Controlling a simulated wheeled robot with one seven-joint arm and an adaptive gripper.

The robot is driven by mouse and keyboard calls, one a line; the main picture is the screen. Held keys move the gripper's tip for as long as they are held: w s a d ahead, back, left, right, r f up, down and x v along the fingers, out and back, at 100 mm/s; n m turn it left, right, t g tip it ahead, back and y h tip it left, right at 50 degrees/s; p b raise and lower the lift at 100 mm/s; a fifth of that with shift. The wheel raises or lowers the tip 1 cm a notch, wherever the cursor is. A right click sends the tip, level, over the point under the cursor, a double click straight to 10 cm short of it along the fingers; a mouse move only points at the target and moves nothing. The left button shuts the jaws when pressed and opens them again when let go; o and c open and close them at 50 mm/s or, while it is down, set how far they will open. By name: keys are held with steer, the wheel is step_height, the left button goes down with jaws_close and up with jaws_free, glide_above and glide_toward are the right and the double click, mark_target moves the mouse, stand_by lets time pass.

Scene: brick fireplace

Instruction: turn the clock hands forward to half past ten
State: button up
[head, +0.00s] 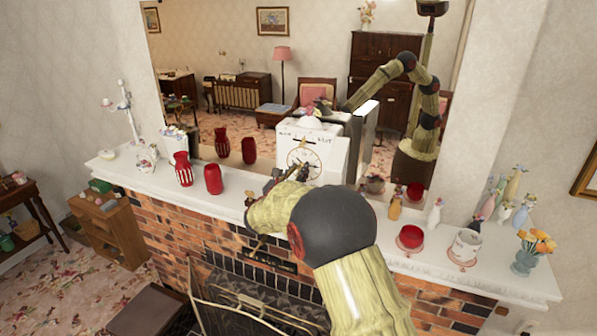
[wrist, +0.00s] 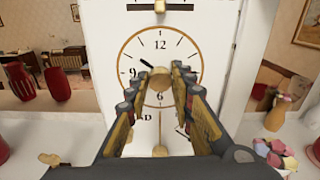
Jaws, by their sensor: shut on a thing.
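The white clock (head: 330,140) stands on the mantel against the mirror. Its round dial (wrist: 187,52), with a tan ring, fills the middle of the wrist view. The numerals 12, 9 and 6 can be read there. A black hand (wrist: 147,64) points up and left, near ten. My gripper (wrist: 160,80) is in front of the dial, its fingers shut on a round tan knob (wrist: 159,76) at the dial's middle. The knob and fingers hide the dial's centre and much of its right side; I cannot make out a second hand. In the head view my arm reaches in from below.
Red vases (head: 183,169) stand left of the clock. Right of it are an amber bottle (head: 395,206), a red cup (head: 411,237), a white cup (head: 466,245) and an orange-flowered vase (head: 524,262). The mirror (head: 220,60) behind reflects the room and my arm. A fire screen (head: 255,300) stands below.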

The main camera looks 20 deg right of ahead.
jaws_close()
steer(key=shift+f+b, duration=0.1)
steer(key=shift+b, duration=0.5)
steer(key=m+b, duration=0.5)
steer(key=b, duration=0.6)
steer(key=shift+f+m, duration=0.1)
steer(key=shift+m, duration=0.2)
steer(key=shift+b, duration=0.45)
steer(key=o, duration=0.9)
jaws_free()
steer(key=shift+c, duration=0.2)
steer(key=shift+s, duration=0.1)
